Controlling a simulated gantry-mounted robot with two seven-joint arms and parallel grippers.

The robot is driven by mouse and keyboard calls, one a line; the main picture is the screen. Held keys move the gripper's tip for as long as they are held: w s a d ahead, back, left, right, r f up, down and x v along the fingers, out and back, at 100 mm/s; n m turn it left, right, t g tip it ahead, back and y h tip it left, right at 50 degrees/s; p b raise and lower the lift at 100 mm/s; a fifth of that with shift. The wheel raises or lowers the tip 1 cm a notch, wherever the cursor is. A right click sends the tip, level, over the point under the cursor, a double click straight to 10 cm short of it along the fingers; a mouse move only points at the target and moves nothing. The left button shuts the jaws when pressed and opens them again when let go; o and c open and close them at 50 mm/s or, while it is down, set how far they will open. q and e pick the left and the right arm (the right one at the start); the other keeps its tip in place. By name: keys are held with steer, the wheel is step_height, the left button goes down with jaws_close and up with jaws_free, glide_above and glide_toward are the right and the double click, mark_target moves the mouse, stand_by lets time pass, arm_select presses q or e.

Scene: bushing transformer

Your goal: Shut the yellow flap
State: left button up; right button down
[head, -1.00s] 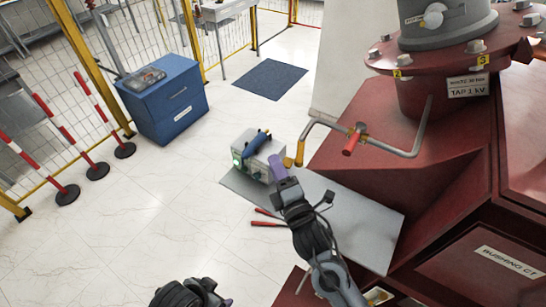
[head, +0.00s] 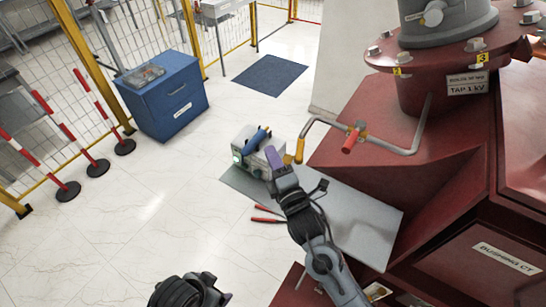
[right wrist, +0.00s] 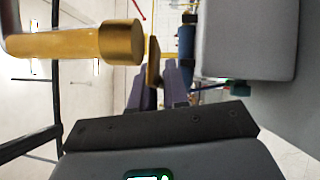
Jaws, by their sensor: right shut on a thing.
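The yellow flap (right wrist: 153,62) shows nearly edge-on in the right wrist view, beside the round yellow end of the pipe (right wrist: 90,44). A narrow gap shows between the flap and the pipe mouth. In the head view the yellow pipe end (head: 299,151) hangs at the left of the bent grey pipe. My right gripper (right wrist: 158,82), with purple fingers, is shut on the flap's edge. It also shows in the head view (head: 273,151), just left of the pipe end. My left gripper (head: 222,294) is at the bottom edge, mostly hidden; its jaws cannot be made out.
A grey device with a blue tool (head: 257,148) stands on the grey shelf (head: 355,215), close to my right gripper. Red-handled pliers (head: 267,213) lie at the shelf's left edge. The dark red transformer (head: 430,155) fills the right side. A red-handled valve (head: 354,138) sits on the pipe.

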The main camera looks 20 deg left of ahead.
steer(key=s+d+n+g+y+b, duration=0.1)
steer(key=d+n+g+y+b, duration=0.1)
steer(key=n+g+b, duration=0.5)
steer(key=s+d+n+g+y+b, duration=0.1)
steer(key=d+n+g+b, duration=0.2)
steer(key=n+g+b, duration=0.4)
steer(key=g+b, duration=0.8)
steer(key=b, duration=0.1)
steer(key=shift+s+d+n+g+y, duration=0.3)
steer(key=shift+s+d+g+y, duration=0.05)
steer(key=shift+g+y, duration=0.05)
steer(key=c, duration=1.3)
jaws_free()
